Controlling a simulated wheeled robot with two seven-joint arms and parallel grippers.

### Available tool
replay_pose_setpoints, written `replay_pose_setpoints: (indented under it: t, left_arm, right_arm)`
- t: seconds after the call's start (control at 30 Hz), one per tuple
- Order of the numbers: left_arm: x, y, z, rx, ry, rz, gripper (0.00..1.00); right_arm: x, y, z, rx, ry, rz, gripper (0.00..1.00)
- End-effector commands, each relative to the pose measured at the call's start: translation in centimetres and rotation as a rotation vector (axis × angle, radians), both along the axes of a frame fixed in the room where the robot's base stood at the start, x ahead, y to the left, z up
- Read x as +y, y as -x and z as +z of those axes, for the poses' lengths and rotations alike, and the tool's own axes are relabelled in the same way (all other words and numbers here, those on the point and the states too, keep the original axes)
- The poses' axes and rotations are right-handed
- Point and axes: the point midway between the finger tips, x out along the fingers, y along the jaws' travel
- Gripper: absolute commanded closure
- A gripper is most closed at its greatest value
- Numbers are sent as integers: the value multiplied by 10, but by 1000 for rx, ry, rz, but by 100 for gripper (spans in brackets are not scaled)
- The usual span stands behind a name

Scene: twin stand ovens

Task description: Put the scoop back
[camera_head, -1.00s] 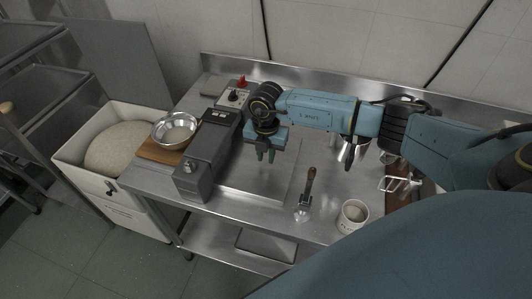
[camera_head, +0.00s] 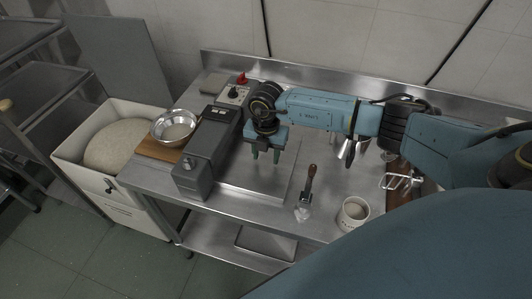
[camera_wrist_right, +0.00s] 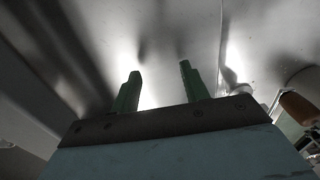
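A metal tool with a brown handle, apparently the scoop (camera_head: 311,178), is on the steel table at the middle right. Its handle points up and away, and its pale, shiny head is toward the front edge. My right gripper (camera_head: 265,157) is over the flat steel plate, left of the scoop and apart from it. In the right wrist view its two green fingers (camera_wrist_right: 157,90) are apart with nothing between them. A brown handle (camera_wrist_right: 298,108), likely the scoop's, shows at the right of that view. My left gripper is not in view.
A grey machine (camera_head: 205,155) stands left of my right gripper. A metal bowl (camera_head: 162,137) sits on a wooden board (camera_head: 150,152). A bin of pale material (camera_head: 70,160) is at the far left. A white cup (camera_head: 353,220) stands right of the scoop, with wire utensils beyond.

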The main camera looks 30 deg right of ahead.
Motion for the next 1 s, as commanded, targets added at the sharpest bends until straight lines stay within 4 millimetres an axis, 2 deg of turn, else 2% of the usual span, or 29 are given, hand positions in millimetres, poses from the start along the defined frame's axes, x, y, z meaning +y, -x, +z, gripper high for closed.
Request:
replay_pose_setpoints:
  t: [0.17,0.27,0.37,0.7,0.8,1.0]
  left_arm:
    - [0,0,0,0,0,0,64]
    - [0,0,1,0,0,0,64]
    - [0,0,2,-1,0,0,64]
    - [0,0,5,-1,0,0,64]
    - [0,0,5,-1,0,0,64]
    - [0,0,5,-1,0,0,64]
  right_arm:
    - [0,0,1,0,0,0,55]
    - [0,0,8,-2,-1,1,55]
    - [0,-1,24,-4,0,1,55]
    - [-1,-1,99,-4,0,1,55]
    - [-1,-1,115,-3,0,0,55]
    - [-1,-1,132,-1,-1,1,55]
